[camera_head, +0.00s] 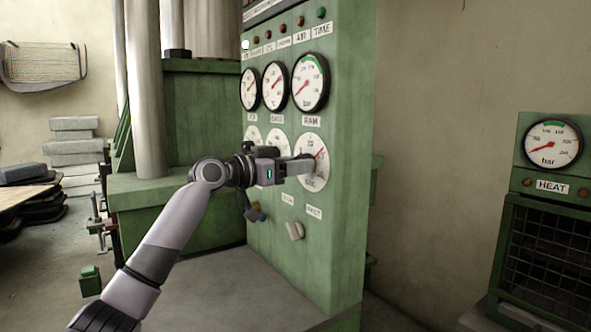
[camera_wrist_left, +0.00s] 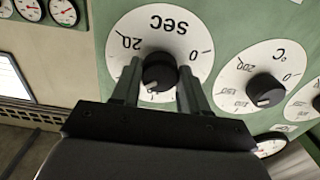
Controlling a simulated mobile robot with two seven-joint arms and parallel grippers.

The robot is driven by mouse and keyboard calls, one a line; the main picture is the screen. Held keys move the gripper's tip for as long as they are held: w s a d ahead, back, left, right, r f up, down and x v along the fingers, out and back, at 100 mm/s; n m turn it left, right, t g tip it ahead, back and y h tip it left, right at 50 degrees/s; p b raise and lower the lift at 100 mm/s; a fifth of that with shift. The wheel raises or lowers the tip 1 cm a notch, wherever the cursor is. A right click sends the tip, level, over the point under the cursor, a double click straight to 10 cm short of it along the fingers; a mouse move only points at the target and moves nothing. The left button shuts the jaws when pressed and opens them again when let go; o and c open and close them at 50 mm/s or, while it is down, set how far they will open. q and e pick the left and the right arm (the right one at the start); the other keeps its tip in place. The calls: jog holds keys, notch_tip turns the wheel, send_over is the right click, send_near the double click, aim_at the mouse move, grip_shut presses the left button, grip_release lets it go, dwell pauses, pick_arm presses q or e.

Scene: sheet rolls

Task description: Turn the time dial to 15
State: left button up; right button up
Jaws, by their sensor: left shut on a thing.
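The time dial (camera_head: 318,180) is the white round scale marked SEC, low on the right of the green panel. It also shows upside down in the left wrist view (camera_wrist_left: 180,28), with 20 and 0 readable. Its black knob (camera_wrist_left: 159,72) sits in the middle of the scale. My left gripper (camera_head: 304,166) reaches the dial from the left. In the left wrist view its fingers (camera_wrist_left: 158,80) stand on both sides of the knob, shut on it. The gripper hides part of the dial in the head view. My right gripper is not in view.
A °C dial (camera_wrist_left: 265,78) with its own black knob is beside the time dial. Pressure gauges (camera_head: 310,82) are above. Two levers (camera_head: 295,231) stick out below. A green HEAT unit (camera_head: 551,187) with a gauge stands at the right.

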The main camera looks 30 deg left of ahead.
pick_arm(q)
jog(key=shift+f+m, duration=0.1)
jog(key=shift+m, duration=0.8)
jog(key=o, duration=1.1)
jog(key=shift+c, duration=0.2)
jog(key=b+v, duration=0.2)
jog(key=v, duration=0.5)
jog(key=shift+b, duration=0.3)
